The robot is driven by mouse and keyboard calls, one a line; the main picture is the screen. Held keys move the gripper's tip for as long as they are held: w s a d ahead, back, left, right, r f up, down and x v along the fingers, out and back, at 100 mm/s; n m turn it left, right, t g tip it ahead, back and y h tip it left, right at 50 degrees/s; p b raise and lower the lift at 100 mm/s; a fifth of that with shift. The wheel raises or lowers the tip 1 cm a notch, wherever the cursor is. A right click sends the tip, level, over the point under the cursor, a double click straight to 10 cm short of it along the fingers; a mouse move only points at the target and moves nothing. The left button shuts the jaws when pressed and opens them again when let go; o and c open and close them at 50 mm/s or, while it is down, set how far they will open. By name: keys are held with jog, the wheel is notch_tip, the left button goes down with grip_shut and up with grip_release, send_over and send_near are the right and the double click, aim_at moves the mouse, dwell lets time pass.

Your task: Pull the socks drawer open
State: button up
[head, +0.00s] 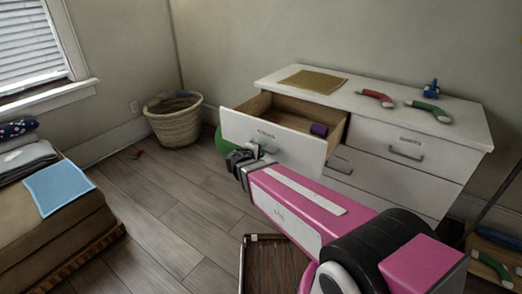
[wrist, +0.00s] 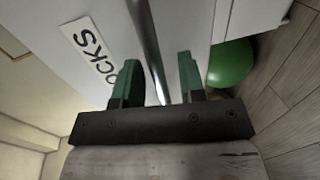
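The socks drawer (head: 297,150) is the top left drawer of the white dresser (head: 462,135), and it is pulled well out. Its wooden inside shows, with a dark purple roll (head: 319,130) in it. My gripper (head: 252,154) is at the drawer's front, by the handle. In the wrist view, the label reading SOCKS (wrist: 88,48) is on the drawer front. The metal handle (wrist: 148,45) runs between the two green fingers of my gripper (wrist: 159,72). The fingers stand apart on either side of the handle, with a visible gap.
A tan mat (head: 312,81), two socks (head: 375,98) (head: 428,110) and a blue object (head: 431,89) lie on the dresser top. A wicker basket (head: 174,122) stands in the corner. A green ball (wrist: 231,64) is beside the dresser. A brown tray (head: 262,262) lies on the floor.

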jog(key=v, duration=1)
jog(key=shift+s+a, duration=0.15)
jog(key=shift+s, duration=0.1)
